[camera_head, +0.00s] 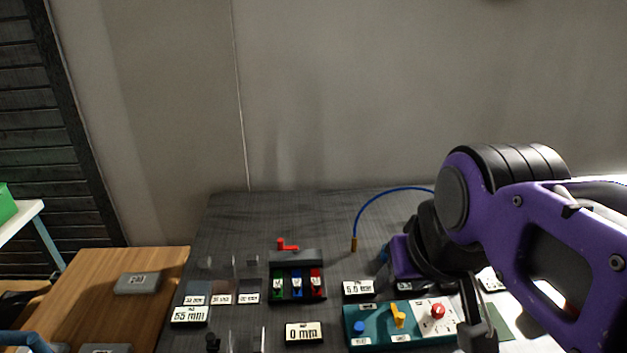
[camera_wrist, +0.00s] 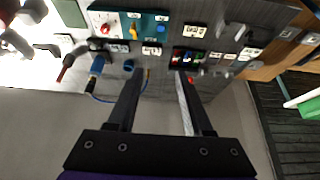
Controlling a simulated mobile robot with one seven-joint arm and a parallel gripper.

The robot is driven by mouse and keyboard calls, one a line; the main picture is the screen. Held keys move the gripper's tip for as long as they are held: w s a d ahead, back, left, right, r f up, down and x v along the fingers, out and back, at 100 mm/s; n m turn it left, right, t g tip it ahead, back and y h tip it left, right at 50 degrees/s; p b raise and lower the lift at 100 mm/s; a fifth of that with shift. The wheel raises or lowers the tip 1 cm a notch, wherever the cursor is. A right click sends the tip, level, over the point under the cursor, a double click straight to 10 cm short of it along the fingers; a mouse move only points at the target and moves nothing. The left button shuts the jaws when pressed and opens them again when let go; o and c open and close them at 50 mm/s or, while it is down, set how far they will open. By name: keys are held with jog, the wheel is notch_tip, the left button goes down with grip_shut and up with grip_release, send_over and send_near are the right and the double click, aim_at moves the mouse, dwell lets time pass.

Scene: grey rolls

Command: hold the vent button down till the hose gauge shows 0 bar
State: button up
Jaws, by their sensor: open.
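A teal panel (camera_head: 375,338) lies on the dark table. It carries a blue button (camera_head: 359,327), a yellow lever (camera_head: 398,316) and a red knob or button (camera_head: 437,311) on a white section. Their labels are too small to read, so I cannot tell which is the vent button. A gauge display (camera_head: 358,289) behind the panel seems to read 5.0 bar. A blue hose (camera_head: 390,190) arches behind it to a brass end. My gripper (camera_wrist: 160,73) is open, with nothing between its fingers. In the wrist view the panel (camera_wrist: 122,17) lies beyond the fingertips, apart from them.
A black tray (camera_head: 298,299) with green, blue and red pieces stands left of the gauge. A 0 mm display (camera_head: 304,333) and a 55 mm display (camera_head: 189,316) stand near clear upright plates. My purple arm covers the table's right side. A wooden table (camera_head: 85,285) is at left.

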jog(key=shift+c, duration=0.2)
grip_shut()
dwell(1.6)
